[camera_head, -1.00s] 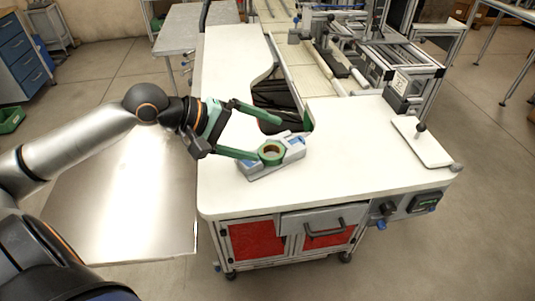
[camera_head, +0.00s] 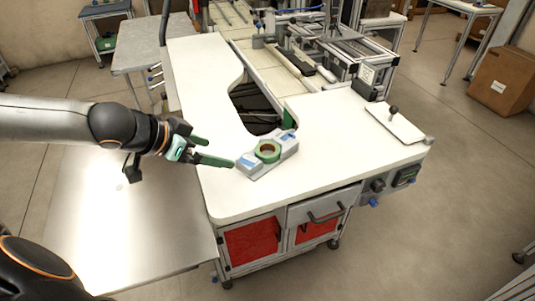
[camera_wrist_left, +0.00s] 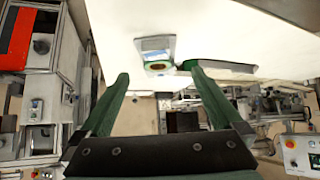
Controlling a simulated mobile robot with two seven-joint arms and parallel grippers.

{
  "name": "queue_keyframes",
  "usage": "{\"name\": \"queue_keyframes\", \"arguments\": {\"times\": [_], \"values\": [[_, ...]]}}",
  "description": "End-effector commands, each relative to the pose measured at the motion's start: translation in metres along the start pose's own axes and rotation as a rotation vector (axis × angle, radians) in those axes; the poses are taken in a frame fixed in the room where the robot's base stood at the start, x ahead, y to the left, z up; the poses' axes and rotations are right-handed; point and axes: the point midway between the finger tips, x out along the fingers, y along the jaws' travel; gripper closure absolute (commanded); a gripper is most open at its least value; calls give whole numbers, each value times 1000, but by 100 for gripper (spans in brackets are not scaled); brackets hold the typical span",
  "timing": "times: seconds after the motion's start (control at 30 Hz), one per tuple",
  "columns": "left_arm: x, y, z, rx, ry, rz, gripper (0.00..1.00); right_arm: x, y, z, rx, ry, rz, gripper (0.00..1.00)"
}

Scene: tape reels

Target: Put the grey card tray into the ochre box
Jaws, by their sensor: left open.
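A grey tray (camera_head: 257,172) with blue parts lies on the white worktop, near its left front part; I take it for the card tray. A green tape reel (camera_head: 267,151) with a brown inner ring lies on it. My left gripper (camera_head: 217,152) has green fingers and is open and empty, to the left of the tray and apart from it. In the left wrist view the tray (camera_wrist_left: 153,44) and the reel show beyond the open fingertips (camera_wrist_left: 158,76). I see no box of clear ochre colour. My right gripper is not in view.
The white worktop (camera_head: 330,150) is mostly clear, with a dark cutout (camera_head: 255,105) behind the tray. A white plate with a black knob (camera_head: 394,122) lies at its right. A brown cardboard box (camera_head: 505,80) stands at the far right. A metal sheet (camera_head: 125,220) lies below my arm.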

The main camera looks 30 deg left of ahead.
Motion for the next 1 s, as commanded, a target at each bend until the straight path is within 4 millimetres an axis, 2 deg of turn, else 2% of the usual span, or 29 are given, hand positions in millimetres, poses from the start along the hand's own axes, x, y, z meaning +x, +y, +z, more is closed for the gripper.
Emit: {"name": "queue_keyframes", "arguments": {"times": [0.03, 0.4, 0.83, 1.0], "values": [[9, 1, 2, -7, 0, 4, 0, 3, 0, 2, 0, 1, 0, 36], [43, 1, 0, -9, 4, 3, 0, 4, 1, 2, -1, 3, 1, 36], [60, 1, 0, -8, 1, 0, 0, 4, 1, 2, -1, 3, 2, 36], [74, 6, 0, -11, 3, 4, 0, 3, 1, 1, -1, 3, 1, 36]]}}
